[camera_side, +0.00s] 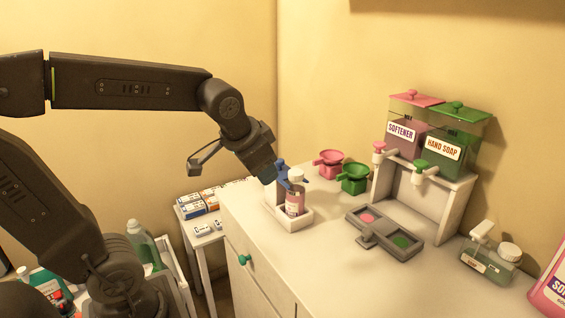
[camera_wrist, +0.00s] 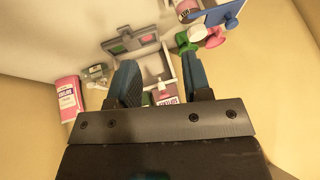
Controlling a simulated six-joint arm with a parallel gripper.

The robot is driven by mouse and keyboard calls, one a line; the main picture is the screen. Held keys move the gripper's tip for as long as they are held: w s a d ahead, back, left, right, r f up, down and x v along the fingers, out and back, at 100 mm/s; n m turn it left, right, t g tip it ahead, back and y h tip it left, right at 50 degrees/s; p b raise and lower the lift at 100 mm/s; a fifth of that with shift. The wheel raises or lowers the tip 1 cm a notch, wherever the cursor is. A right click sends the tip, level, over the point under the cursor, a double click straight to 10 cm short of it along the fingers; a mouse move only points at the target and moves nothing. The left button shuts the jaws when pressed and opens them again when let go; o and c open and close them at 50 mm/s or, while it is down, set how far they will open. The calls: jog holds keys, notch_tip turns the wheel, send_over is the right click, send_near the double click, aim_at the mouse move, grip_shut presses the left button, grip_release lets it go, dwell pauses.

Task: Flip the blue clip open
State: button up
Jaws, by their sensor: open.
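The blue clip (camera_side: 282,171) shows as a bright blue piece beside a small white-capped bottle (camera_side: 295,198) in a white holder (camera_side: 276,215). Part of the clip is behind the bottle and my gripper, and I cannot tell how far it is open. In the wrist view a blue piece (camera_wrist: 224,13) at the top right appears to be the same clip. My gripper (camera_side: 268,176) is just left of the clip and above the holder, and I cannot tell if it touches. In the wrist view its two blue fingers are apart with nothing held between them (camera_wrist: 163,82).
Pink (camera_side: 328,163) and green (camera_side: 354,178) funnel cups stand behind the holder. A grey tray (camera_side: 385,228) with pink and green pads lies to the right, before the white dispenser stand (camera_side: 420,195). A clear bottle (camera_side: 490,258) is at the right. The front counter is clear.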

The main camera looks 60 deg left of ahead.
jog(key=w+a, duration=0.3)
jog(key=w+a+y, duration=0.1)
jog(key=w+a, duration=0.2)
jog(key=a, duration=0.1)
jog(key=w+a+y, duration=0.1)
jog(key=w+a, duration=0.2)
jog(key=w, duration=0.1)
jog(key=shift+a+f+m+g, duration=0.3)
jog(key=shift+a+f, duration=0.05)
jog(key=shift+f, duration=0.05)
grip_shut()
send_near(285, 170)
jog(key=x, duration=0.4)
jog(key=shift+w+f, duration=0.1)
jog(key=shift+f, duration=0.15)
jog(key=shift+a, duration=2.65)
jog(key=shift+r, duration=0.15)
jog(key=v, duration=1)
jog(key=shift+d, duration=0.25)
